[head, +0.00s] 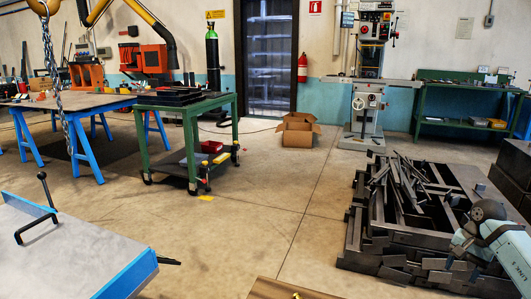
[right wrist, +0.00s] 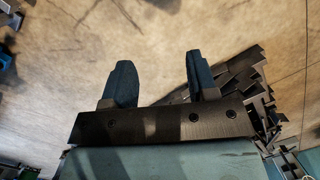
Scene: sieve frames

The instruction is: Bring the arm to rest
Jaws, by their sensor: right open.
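My right gripper shows in the right wrist view (right wrist: 158,60). Its two dark blue fingers stand wide apart with nothing between them, over bare floor. In the head view, part of my right arm (head: 504,243) comes in at the right edge, in front of the pile of dark metal frames; its fingertips cannot be made out there. The dark metal frames (head: 393,246) are stacked at the right, with loose bars lying on top. Part of this pile also shows behind the right finger in the wrist view (right wrist: 246,76). My left gripper is not in view.
A grey table with blue edges (head: 70,255) is at the lower left. A green cart (head: 228,118) and a blue-legged table (head: 60,104) stand farther back. A cardboard box (head: 297,133) and a drill press (head: 368,100) are at the back. The middle floor is clear.

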